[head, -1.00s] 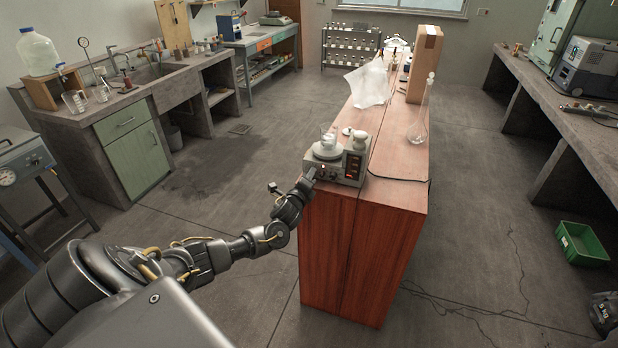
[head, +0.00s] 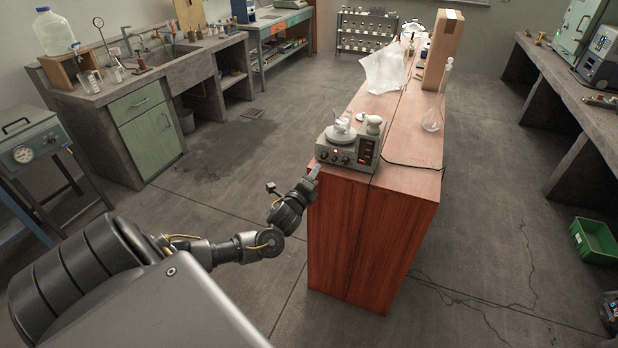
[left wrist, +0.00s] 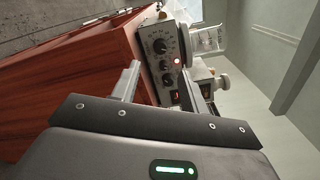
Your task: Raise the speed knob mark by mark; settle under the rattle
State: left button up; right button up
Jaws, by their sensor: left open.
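The stirrer unit (head: 345,157) stands at the near end of the reddish wooden bench, with a glass beaker (head: 342,132) on its plate. My left gripper (head: 314,172) is at the bench's near left edge, just in front of the panel. In the left wrist view its fingers (left wrist: 165,84) are apart with nothing between them, not touching a knob. Knob marks are too small to read. My right gripper is out of view.
A green crate (head: 594,240) is on the floor at right.

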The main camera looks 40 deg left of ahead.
pick_arm(q)
jog(key=shift+v, duration=1.15)
dwell(1.9)
